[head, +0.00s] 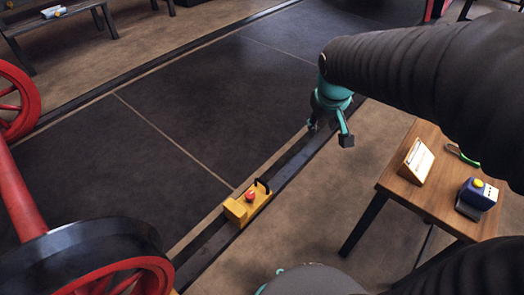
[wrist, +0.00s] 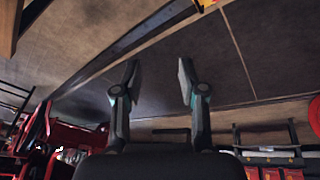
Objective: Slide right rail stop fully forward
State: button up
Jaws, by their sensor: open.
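The yellow rail stop (head: 237,210) sits on the dark rail (head: 218,232) at the lower middle of the head view, with a red knob (head: 250,196) and a black handle (head: 263,186). My gripper (head: 329,134) is open and empty, farther up along the rail and apart from the stop. In the wrist view my gripper (wrist: 158,75) shows two spread fingers with nothing between them. A small yellow part, possibly the same stop, shows at the wrist view's top edge (wrist: 206,4).
A wooden table (head: 425,193) at the right holds a sign (head: 417,160), a blue box with a yellow button (head: 478,194) and a green-handled tool (head: 463,155). Red wheels (head: 110,280) stand at the lower left. The dark floor left of the rail is clear.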

jog(key=w+a+f+n, duration=0.2)
jog(key=w+a+f, duration=0.2)
jog(key=w+f, duration=0.3)
jog(key=n+g+p, duration=0.1)
jog(key=n+g, duration=0.1)
jog(key=n, duration=0.3)
send_over(261, 182)
jog(key=s+a, duration=0.2)
notch_tip(261, 182, down, 32)
jog(key=shift+h, duration=0.4)
jog(key=x, duration=1.3)
jog(key=shift+s+d+f, duration=0.2)
jog(key=shift+s+f, duration=0.05)
jog(key=shift+c, duration=0.2)
grip_shut()
